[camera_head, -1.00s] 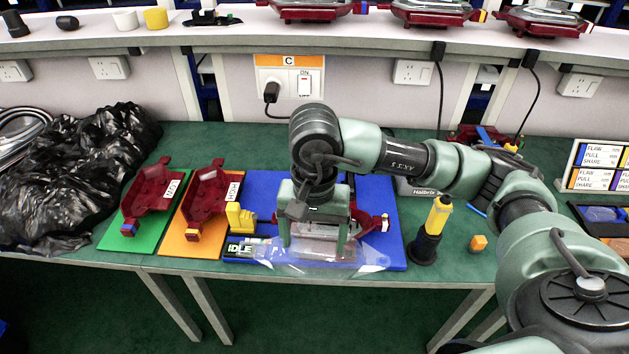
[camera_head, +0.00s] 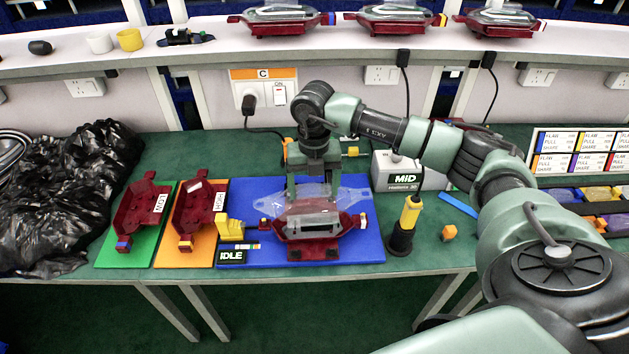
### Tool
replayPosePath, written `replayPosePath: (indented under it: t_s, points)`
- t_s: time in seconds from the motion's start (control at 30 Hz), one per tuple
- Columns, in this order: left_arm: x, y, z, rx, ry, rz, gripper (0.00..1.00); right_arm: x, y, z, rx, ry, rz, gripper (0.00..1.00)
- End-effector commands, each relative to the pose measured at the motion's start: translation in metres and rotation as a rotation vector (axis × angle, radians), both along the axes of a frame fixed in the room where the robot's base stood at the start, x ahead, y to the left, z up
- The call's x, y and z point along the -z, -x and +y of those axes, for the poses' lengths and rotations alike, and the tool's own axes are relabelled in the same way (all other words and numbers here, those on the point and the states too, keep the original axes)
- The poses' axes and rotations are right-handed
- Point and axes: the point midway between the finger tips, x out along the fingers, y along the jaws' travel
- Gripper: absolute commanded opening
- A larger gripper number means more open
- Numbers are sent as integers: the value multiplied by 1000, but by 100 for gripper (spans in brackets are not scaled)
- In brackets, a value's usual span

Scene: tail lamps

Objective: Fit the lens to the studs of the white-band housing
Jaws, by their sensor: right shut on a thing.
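The clear lens (camera_head: 347,200) is held in my right gripper (camera_head: 314,192), whose fingers are shut on it. The lens is over the rear part of a dark red housing (camera_head: 312,250) on the blue mat (camera_head: 365,250). The housing has a grey inside and a pale, white-looking band (camera_head: 362,218) at its right end. The lens looks set back from the housing's middle. I cannot tell whether they touch, and I cannot make out the studs. My left gripper is not in view.
Red housings marked LOW (camera_head: 140,210) and HIGH (camera_head: 198,212) lie on green and orange mats at left. A yellow-and-black tool (camera_head: 405,225) stands right of the blue mat. A MID box (camera_head: 405,172) is behind it. Finished lamps (camera_head: 285,18) line the shelf.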

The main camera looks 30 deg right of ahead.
Motion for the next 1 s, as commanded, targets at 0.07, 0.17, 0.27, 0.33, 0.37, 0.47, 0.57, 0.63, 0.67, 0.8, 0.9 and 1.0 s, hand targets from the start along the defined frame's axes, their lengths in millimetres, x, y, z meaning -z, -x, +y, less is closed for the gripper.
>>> replayPosePath:
  t_s: [0.07,0.17,0.27,0.33,0.37,0.47,0.57,0.63,0.67,0.8,0.9,1.0]
  points:
    - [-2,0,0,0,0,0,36,0,-1,-3,49,2,1,38]
    - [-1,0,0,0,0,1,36,0,-2,-4,69,2,0,38]
    - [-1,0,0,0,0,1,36,0,-2,-4,68,1,0,38]
    - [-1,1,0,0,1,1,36,0,-2,-4,67,1,0,38]
    - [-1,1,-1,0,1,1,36,0,-2,-4,67,1,0,38]
    - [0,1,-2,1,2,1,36,1,-1,-3,66,1,0,38]
    - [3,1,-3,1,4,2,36,4,-1,-3,65,1,0,38]
    - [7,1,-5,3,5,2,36,9,-1,-3,65,1,1,38]
    - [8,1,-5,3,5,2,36,11,-1,-3,64,1,1,38]
    - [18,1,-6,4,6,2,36,24,-1,-3,64,1,1,38]
    - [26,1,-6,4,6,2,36,35,-1,-3,64,0,0,38]
    - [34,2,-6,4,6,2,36,45,-1,-3,63,0,0,38]
